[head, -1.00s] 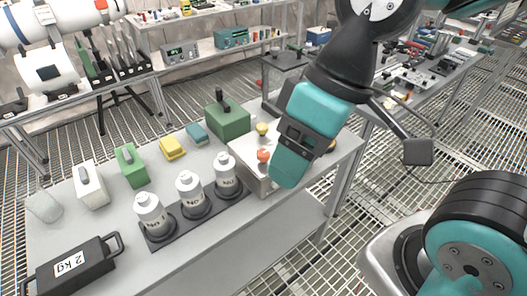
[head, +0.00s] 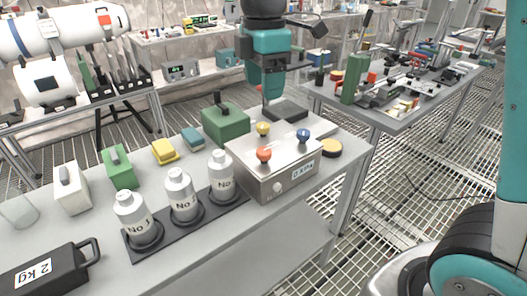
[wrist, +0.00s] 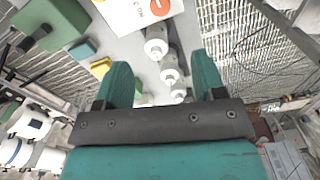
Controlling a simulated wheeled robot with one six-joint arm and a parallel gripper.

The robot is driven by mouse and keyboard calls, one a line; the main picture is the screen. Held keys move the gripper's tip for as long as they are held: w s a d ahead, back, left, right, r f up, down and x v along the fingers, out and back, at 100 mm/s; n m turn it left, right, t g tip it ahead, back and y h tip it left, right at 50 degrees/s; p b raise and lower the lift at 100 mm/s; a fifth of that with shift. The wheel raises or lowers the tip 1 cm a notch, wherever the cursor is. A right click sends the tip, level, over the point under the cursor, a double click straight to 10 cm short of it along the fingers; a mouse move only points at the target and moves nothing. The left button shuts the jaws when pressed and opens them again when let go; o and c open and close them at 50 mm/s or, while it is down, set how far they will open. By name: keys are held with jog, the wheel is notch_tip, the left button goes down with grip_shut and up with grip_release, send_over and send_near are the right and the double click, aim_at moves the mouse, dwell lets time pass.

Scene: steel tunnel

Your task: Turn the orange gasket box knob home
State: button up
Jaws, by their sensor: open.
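The orange knob (head: 264,155) stands on the front left of the top of a metal box (head: 285,187), with a yellow knob (head: 262,129) behind it and a blue knob (head: 303,135) to its right. I cannot tell the orange knob's exact angle. My gripper (head: 267,98) points down beyond the box, apart from the knobs. In the wrist view my gripper (wrist: 161,80) has its two teal fingers spread with nothing between them. The pale box top (wrist: 120,17) shows at the upper edge there, with an orange round patch (wrist: 160,6) on it.
Several white bottles (head: 182,196) stand in a dark rack left of the box. A green box (head: 226,125) stands behind it, and a black 2 kg case (head: 45,272) lies front left. A yellow-topped round item (head: 331,148) sits right of the box.

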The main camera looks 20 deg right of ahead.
aim_at(264, 151)
notch_tip(264, 151, down, 16)
jog(key=shift+r+b, duration=0.15)
jog(key=shift+b, duration=0.4)
jog(key=shift+c, duration=0.2)
jog(key=c, duration=0.9)
